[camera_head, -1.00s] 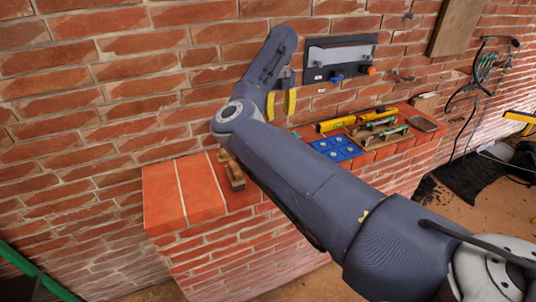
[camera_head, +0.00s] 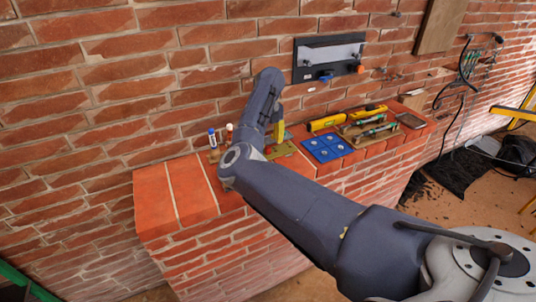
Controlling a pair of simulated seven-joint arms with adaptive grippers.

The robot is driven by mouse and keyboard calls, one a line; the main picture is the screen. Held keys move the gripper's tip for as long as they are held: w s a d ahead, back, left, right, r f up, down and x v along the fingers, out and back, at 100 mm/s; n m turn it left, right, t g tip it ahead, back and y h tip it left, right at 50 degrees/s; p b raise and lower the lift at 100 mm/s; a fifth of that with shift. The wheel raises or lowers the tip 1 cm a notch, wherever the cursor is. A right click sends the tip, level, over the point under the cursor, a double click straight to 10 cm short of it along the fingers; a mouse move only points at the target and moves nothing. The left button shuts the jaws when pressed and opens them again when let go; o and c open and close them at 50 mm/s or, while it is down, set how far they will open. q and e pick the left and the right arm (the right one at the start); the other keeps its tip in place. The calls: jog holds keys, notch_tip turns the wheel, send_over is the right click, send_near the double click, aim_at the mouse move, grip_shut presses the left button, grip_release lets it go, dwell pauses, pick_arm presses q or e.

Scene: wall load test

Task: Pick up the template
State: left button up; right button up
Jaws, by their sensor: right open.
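A flat olive-gold plate (camera_head: 281,149) lies on the brick ledge, partly hidden by my right arm. A blue square plate (camera_head: 328,147) with several round pale marks lies just to its right. I cannot tell for certain which of these is the template. My right gripper (camera_head: 278,131) is low over the ledge at the olive-gold plate. One yellow finger pad shows; the rest of the gripper is hidden behind my arm. It is open, and nothing shows held in it. Whether it touches the plate cannot be told. My left gripper is not in view.
A blue-labelled tube (camera_head: 212,138) and a red-capped tube (camera_head: 229,132) stand behind my arm. Yellow levels (camera_head: 340,119) and a wooden tray of tools (camera_head: 370,130) lie to the right. A black panel (camera_head: 329,57) hangs on the brick wall. The ledge's left end is clear.

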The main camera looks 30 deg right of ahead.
aim_at(269, 148)
jog(key=shift+f, duration=2.35)
jog(key=shift+a, duration=0.1)
jog(key=shift+c, duration=0.2)
grip_shut()
